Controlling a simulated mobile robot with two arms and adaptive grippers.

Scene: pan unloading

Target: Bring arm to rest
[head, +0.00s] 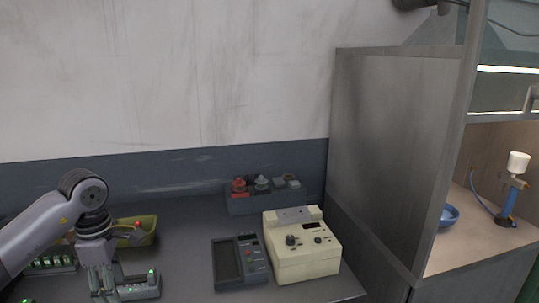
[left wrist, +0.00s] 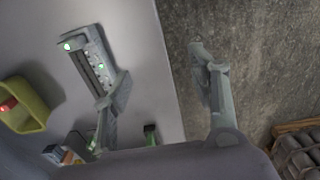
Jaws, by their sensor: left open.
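My left arm comes in from the left in the head view. My left gripper (head: 104,284) points down over the near left part of the dark table (head: 182,240). In the left wrist view the gripper (left wrist: 160,65) is open, with nothing between its fingers. My right gripper is not in view.
A yellow-green bin (head: 149,232) is partly behind my arm. A grey cabinet (head: 395,150) bounds the table's right side. A blue bowl (head: 449,215) sits inside it.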

